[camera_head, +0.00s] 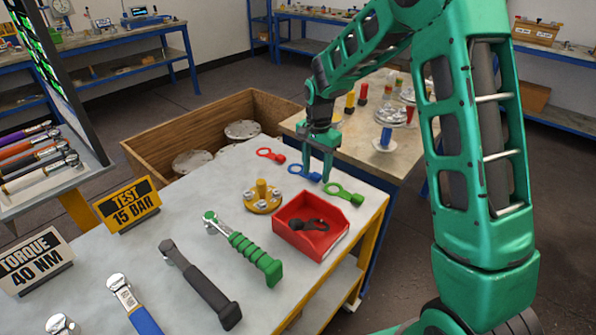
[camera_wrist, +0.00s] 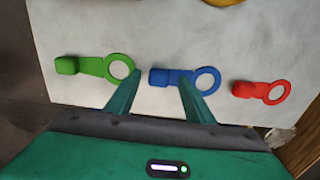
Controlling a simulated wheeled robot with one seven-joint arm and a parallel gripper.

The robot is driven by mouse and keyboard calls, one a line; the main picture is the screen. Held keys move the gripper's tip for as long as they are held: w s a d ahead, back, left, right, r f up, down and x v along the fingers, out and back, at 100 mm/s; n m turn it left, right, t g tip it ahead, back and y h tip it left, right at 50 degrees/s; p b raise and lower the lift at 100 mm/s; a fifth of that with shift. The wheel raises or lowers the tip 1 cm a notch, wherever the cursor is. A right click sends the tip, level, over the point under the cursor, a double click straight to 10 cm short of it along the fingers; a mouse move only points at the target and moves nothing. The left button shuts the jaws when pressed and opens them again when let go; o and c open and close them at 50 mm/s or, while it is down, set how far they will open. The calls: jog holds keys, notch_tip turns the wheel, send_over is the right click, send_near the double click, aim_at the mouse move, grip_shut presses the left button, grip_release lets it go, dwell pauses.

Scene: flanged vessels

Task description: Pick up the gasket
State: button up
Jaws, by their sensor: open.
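Three ring-shaped gaskets with tabs lie flat on the pale table: a red gasket (camera_head: 269,154), a blue gasket (camera_head: 303,172) and a green gasket (camera_head: 343,194). In the wrist view, the green gasket (camera_wrist: 92,66) is left, the blue gasket (camera_wrist: 207,70) is central and the red gasket (camera_wrist: 262,91) is right. A black gasket (camera_head: 309,226) lies in the red bin (camera_head: 325,246).
A yellow flange (camera_head: 262,203) stands beside the red bin. A green-handled wrench (camera_head: 245,248) and a black-handled tool (camera_head: 200,285) lie in front. A wooden crate (camera_head: 150,145) with metal discs stands behind the table. Another table (camera_head: 350,140) with coloured parts stands beyond.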

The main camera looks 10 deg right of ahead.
jog(key=c, duration=1.1)
jog(key=shift+c, duration=0.2)
